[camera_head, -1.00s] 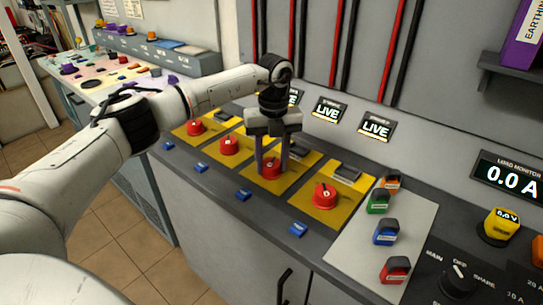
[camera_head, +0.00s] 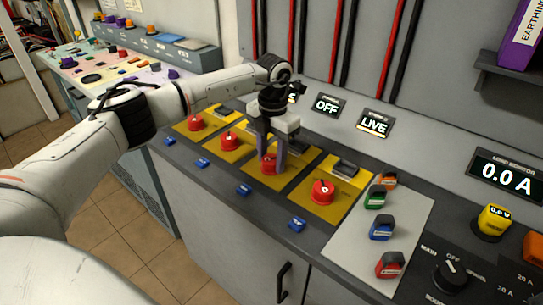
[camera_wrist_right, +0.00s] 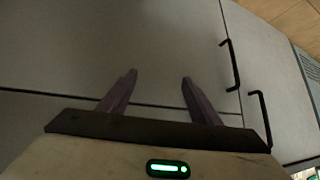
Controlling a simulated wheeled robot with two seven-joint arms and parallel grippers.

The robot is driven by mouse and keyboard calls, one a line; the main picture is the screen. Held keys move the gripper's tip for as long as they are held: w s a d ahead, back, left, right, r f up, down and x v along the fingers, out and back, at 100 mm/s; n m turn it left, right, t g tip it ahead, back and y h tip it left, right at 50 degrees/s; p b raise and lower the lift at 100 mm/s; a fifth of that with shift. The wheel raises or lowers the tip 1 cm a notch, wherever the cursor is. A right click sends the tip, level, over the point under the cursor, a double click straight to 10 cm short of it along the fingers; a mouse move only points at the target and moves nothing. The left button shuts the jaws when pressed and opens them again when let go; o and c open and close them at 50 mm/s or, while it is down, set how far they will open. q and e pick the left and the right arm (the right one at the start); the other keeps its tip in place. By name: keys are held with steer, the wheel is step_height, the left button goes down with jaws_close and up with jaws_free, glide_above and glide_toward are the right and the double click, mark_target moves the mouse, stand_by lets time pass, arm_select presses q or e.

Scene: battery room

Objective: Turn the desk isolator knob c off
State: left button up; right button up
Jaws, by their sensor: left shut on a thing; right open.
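A row of red isolator knobs on yellow plates runs along the desk. The third from the left (camera_head: 269,169) has my left gripper (camera_head: 271,160) over it, pointing down, its two fingers shut on either side of the knob. The letters by the knobs are too small to read. The display behind it (camera_head: 327,105) reads OFF; the display to its right (camera_head: 374,122) reads LIVE. Another display further left is mostly hidden by my left wrist. My right gripper (camera_wrist_right: 158,79) is open and empty in the right wrist view, in front of grey cabinet doors.
Other red knobs stand close by: the rightmost (camera_head: 323,191), the second (camera_head: 228,142) and the leftmost (camera_head: 195,123). Blue tags (camera_head: 297,224) line the front edge. Coloured blocks (camera_head: 382,229) stand on a pale panel at right. A load monitor (camera_head: 509,176) reads 0.0 A.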

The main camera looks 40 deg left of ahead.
mark_target(272, 159)
arm_select(q)
steer(key=shift+m, duration=0.9)
steer(key=o, duration=1)
steer(key=shift+o, duration=0.2)
step_height(272, 159, up, 10)
steer(key=shift+r+b, duration=0.2)
steer(key=shift+b, duration=0.25)
steer(key=shift+d, duration=0.1)
